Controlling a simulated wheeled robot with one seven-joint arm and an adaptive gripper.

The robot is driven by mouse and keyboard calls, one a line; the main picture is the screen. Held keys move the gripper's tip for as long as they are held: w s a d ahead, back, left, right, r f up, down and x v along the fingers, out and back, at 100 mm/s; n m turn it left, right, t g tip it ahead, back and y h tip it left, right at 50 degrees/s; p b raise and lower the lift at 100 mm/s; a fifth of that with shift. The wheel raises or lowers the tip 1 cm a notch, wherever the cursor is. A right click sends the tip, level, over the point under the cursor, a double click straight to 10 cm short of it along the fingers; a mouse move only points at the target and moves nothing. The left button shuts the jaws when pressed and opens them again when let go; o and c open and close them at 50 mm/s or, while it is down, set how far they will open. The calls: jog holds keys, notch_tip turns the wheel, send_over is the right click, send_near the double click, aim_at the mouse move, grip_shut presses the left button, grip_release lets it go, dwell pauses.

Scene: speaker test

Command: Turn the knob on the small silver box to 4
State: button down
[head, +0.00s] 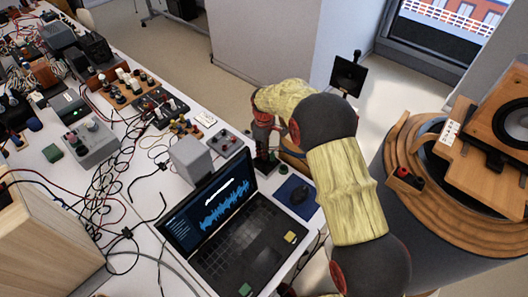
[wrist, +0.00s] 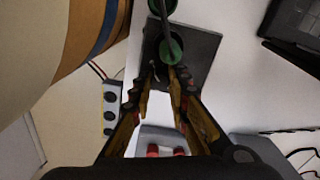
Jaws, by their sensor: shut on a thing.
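My gripper (wrist: 163,78) is low over a dark plate (wrist: 203,45) on the white table. Its fingers are close together around a small dark part, too small to make out. A dark green round piece (wrist: 171,50) with a black stalk is at the fingertips. In the head view, my gripper (head: 263,150) is partly hidden by its own links. A grey box with a round knob (head: 92,143) stands at the left of the table. A small grey box (head: 224,143) with dark knobs is just left of my gripper. I cannot tell which is the silver box, nor read any scale.
A plain grey block (head: 190,158) and an open laptop (head: 240,235) stand near my gripper. A blue mat (head: 297,208) with a dark mouse lies at the right edge. Cables (head: 110,185) cover the left. A wooden speaker (head: 510,122) is at the far right.

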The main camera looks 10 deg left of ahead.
dwell(0.3)
jog(key=m+p, duration=0.2)
jog(key=shift+r+m, duration=0.1)
jog(key=shift+m, duration=0.3)
jog(key=m+p, duration=0.1)
jog(key=m, duration=0.1)
jog(key=shift+m, duration=0.4)
jog(key=m+p, duration=0.2)
jog(key=m, duration=0.4)
jog(key=shift+m, duration=0.3)
jog(key=c, duration=1.7)
grip_release()
notch_tip(320, 180, up, 12)
jog(key=shift+f, duration=0.15)
